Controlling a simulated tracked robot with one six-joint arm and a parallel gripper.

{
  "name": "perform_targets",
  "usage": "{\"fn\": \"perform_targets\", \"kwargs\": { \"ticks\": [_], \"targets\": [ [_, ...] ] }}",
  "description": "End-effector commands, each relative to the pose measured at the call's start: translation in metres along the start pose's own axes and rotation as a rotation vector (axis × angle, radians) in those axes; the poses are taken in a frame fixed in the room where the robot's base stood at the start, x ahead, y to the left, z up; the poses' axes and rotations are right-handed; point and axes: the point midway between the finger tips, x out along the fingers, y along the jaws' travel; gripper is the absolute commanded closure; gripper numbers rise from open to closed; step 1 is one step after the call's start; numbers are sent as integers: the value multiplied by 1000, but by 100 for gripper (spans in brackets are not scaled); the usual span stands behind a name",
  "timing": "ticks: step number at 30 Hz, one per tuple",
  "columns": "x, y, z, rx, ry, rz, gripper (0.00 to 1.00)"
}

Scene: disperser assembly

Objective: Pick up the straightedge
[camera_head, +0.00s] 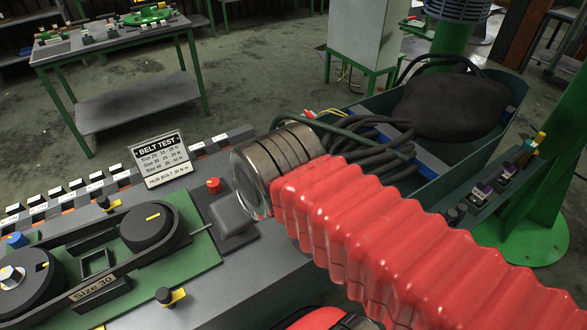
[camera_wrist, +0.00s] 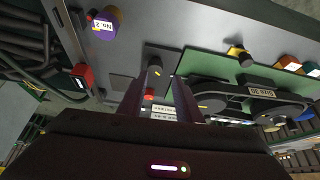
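I cannot make out the straightedge for certain in either view. A thin grey rod (camera_head: 203,229) sticks out from the right end of the green belt plate in the head view; I cannot tell what it belongs to. In the wrist view the two dark fingers of my gripper (camera_wrist: 158,98) stand apart, with nothing visible held between them. They point over the grey bench top. In the head view my red-sleeved arm and its metal end cover the gripper.
A green plate (camera_head: 190,262) with two black pulleys and a belt lies at left. The BELT TEST sign (camera_head: 163,158) stands behind it, near a red knob (camera_head: 213,185). A grey block (camera_head: 232,215) sits right of the plate. A bin (camera_head: 485,150) holds black hoses.

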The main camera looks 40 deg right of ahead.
Motion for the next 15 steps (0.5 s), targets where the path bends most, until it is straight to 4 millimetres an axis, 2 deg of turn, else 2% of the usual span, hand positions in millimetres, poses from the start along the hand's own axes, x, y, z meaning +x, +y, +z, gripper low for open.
{"fn": "perform_targets", "kwargs": {
  "ticks": [1,8,11,15],
  "targets": [
    [0,0,0,1,0,0,65],
    [-2,6,-12,76,-25,11,49],
    [-4,12,-24,166,-53,25,42],
    [-6,30,-48,341,-103,57,32]
  ]
}}
